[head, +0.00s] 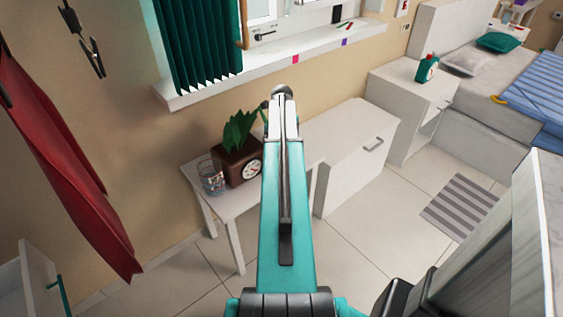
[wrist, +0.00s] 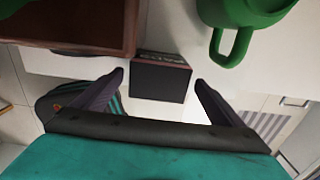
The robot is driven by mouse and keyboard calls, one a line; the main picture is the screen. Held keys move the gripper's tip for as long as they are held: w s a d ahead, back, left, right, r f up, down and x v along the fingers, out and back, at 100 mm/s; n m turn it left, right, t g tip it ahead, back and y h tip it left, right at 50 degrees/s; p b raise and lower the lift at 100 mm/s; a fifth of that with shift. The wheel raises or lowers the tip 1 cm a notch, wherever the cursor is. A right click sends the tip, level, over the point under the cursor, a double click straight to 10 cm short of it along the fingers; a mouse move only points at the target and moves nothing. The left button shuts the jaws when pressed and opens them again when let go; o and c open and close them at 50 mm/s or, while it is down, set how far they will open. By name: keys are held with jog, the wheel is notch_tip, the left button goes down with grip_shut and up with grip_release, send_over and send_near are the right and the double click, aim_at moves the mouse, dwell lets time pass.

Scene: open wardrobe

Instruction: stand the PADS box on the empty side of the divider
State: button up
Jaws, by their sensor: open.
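The PADS box (wrist: 160,83) shows in the wrist view as a small dark box with a reddish top face bearing upside-down lettering. It is at the edge of a white surface (wrist: 225,80). My gripper (wrist: 160,78) is open, with one dark finger on each side of the box and a visible gap to it on both sides. I cannot tell how far the fingertips are from it in depth. No divider can be made out in either view. The head view shows my arm but not the box or the fingers clearly.
In the wrist view a brown box-like thing (wrist: 75,22) is close left of the PADS box, and a green mug-like thing (wrist: 235,35) is close right. A dark striped bag-like item (wrist: 75,105) lies lower left. The head view shows a potted plant (head: 238,132) and glass (head: 211,177).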

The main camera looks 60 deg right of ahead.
jog(key=shift+a+f, duration=0.1)
jog(key=shift+f, duration=1.4)
jog(key=shift+c, duration=0.4)
jog(key=c, duration=1.3)
jog(key=shift+o, duration=0.2)
jog(key=shift+r, duration=0.2)
jog(key=shift+r, duration=0.95)
jog(key=shift+s+a+r, duration=0.15)
jog(key=shift+a+r, duration=0.1)
jog(key=shift+r, duration=0.45)
jog(key=s+a+r, duration=0.1)
jog(key=s+a, duration=0.7)
jog(key=a, duration=0.4)
jog(key=shift+s+a+r+b, duration=0.2)
jog(key=shift+s+a+b, duration=0.15)
jog(key=shift+b, duration=0.05)
